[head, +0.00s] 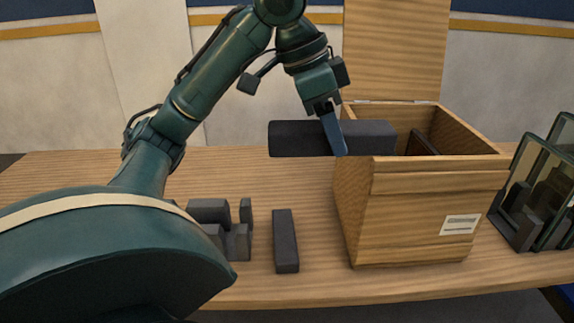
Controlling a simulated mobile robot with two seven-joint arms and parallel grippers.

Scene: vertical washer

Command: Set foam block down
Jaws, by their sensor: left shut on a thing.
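A long dark grey foam block (296,138) is held level in the air at the left rim of the wooden box, its right end over the box opening. My left gripper (334,135) is shut on the block near its middle, with a blue finger across its near face. The open wooden box (410,215) stands on the table with its lid raised at the back. Something dark (420,145) shows inside the box; the rest of its interior is hidden. My right gripper is not in view.
Another dark block (286,240) lies on the wooden table (310,285) left of the box. Several dark foam pieces (210,212) stand farther left, partly behind my arm. Glass panels in dark holders (540,195) stand at the right.

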